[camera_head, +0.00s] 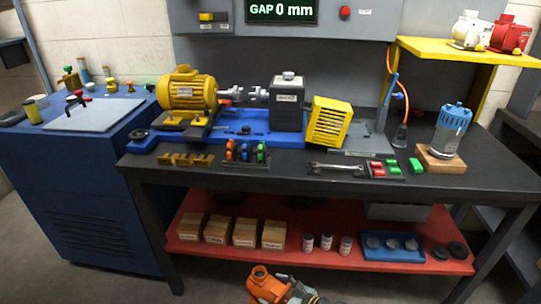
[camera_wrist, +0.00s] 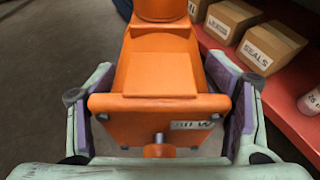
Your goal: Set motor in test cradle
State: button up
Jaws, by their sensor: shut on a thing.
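An orange motor (camera_head: 262,283) is at the bottom of the head view, in front of the bench and low, below its lower shelf's front edge. My gripper (camera_head: 292,293) is shut on it. In the wrist view, the purple pads of my gripper (camera_wrist: 160,120) press both sides of the orange motor (camera_wrist: 160,80). Its near face has a short metal shaft and a label ending in "W", partly unreadable. A yellow motor (camera_head: 187,90) sits on the blue bed (camera_head: 232,133) on the bench. I cannot tell which fixture is the test cradle.
A blue motor (camera_head: 452,130) stands on a wooden block (camera_head: 440,160) at the bench's right. White (camera_head: 471,30) and red (camera_head: 511,36) motors stand on the yellow shelf (camera_head: 450,50). Cardboard boxes (camera_head: 245,231) and jars line the red lower shelf (camera_head: 340,258). A wrench (camera_head: 337,166) lies near the bench's front edge.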

jog(key=shift+w+a+f, duration=0.2)
jog(key=shift+a+f, duration=0.55)
jog(key=shift+f, duration=0.2)
jog(key=shift+r, duration=0.1)
